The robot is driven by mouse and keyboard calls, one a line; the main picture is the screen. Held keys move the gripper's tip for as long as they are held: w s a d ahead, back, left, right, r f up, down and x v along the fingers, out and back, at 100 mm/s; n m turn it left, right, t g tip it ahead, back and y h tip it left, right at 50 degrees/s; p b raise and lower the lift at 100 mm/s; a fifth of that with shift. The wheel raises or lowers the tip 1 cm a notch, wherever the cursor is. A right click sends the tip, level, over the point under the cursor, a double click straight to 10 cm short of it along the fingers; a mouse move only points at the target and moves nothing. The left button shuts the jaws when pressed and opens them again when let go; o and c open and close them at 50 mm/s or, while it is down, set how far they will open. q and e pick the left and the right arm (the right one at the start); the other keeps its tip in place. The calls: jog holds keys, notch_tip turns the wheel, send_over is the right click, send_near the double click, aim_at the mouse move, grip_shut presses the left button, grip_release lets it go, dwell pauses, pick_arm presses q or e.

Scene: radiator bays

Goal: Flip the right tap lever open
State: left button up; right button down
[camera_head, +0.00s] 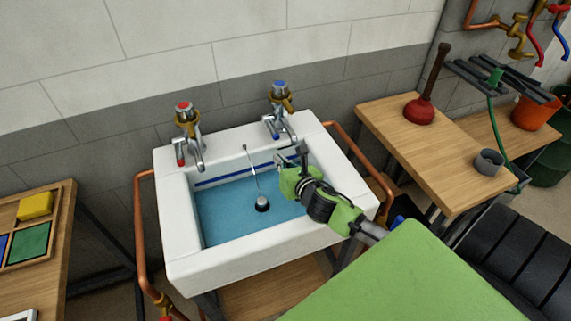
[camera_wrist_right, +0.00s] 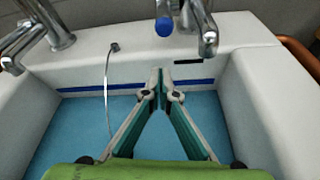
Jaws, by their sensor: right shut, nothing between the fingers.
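The right tap (camera_head: 281,104) is chrome with a blue cap and a brass-coloured collar, and stands at the back right of the white sink (camera_head: 240,264). Its lever has a blue tip, which shows at the top of the right wrist view (camera_wrist_right: 164,26), left of the chrome spout (camera_wrist_right: 208,42). My right gripper (camera_head: 290,155) is over the basin, just in front of this tap. In the wrist view its fingertips (camera_wrist_right: 161,76) meet, empty, below the blue tip and apart from it in the picture. My left gripper is out of view.
The left tap (camera_head: 188,128) has a red cap and red lever tip. Blue water and a plug (camera_head: 262,203) with a chain lie in the basin. Copper pipes (camera_head: 142,235) flank the sink. A wooden bench (camera_head: 445,165) at right holds a red plunger (camera_head: 420,110) and grey ring (camera_head: 488,162).

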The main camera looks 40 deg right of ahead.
aim_at(270, 151)
jog(key=x, duration=0.3)
jog(key=shift+w, duration=0.3)
jog(key=r, duration=0.1)
jog(key=r+p, duration=0.2)
jog(key=r, duration=0.1)
jog(key=shift+s+d, duration=0.35)
jog(key=shift+f, duration=0.1)
jog(key=shift+w, duration=0.1)
